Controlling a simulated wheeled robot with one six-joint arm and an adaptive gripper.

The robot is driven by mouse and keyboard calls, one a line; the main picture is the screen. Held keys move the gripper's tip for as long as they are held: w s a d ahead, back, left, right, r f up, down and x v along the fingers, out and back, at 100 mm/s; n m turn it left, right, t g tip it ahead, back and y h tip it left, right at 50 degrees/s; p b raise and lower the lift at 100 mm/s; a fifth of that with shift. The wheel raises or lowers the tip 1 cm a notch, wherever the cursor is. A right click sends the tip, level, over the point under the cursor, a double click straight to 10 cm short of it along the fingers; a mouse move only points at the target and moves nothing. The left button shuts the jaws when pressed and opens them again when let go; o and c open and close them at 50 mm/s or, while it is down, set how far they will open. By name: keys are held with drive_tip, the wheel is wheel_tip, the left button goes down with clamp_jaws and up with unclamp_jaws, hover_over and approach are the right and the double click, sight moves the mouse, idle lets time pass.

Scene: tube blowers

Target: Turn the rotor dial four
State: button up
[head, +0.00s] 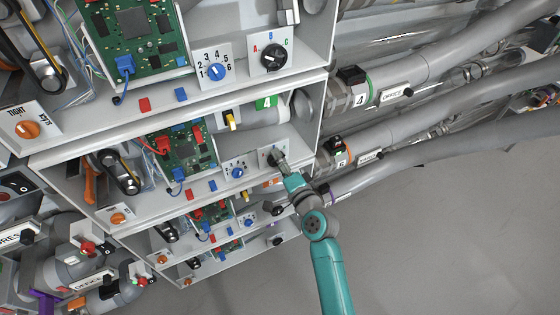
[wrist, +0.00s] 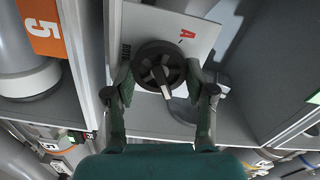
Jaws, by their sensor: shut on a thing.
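A black round rotor dial (wrist: 150,60) sits on a white panel (wrist: 178,28) with a red letter A; other lettering on the panel's left side is hard to read. The dial's grey ridge slants towards the lower right in the wrist view. My gripper (wrist: 159,76) has one finger on each side of the dial and is shut on its rim. In the head view my gripper (head: 282,165) reaches the panel in the second unit, below a cylinder with a green 4 tag (head: 265,102). There it hides most of the dial.
The same panel row holds a blue numbered knob (head: 238,172) and a circuit board (head: 185,148). The unit above has a black A-B-C dial (head: 273,57). An orange 5 tag (wrist: 38,28) is beside the panel. Large pipes (head: 420,120) run at the right; open floor lies below them.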

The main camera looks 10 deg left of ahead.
idle(0.4)
drive_tip(key=o, duration=1.2)
drive_tip(key=shift+c, duration=0.2)
drive_tip(key=shift+s+d, duration=0.1)
drive_tip(key=v, duration=0.7)
drive_tip(key=shift+s+d, duration=0.2)
drive_tip(key=shift+s, duration=0.1)
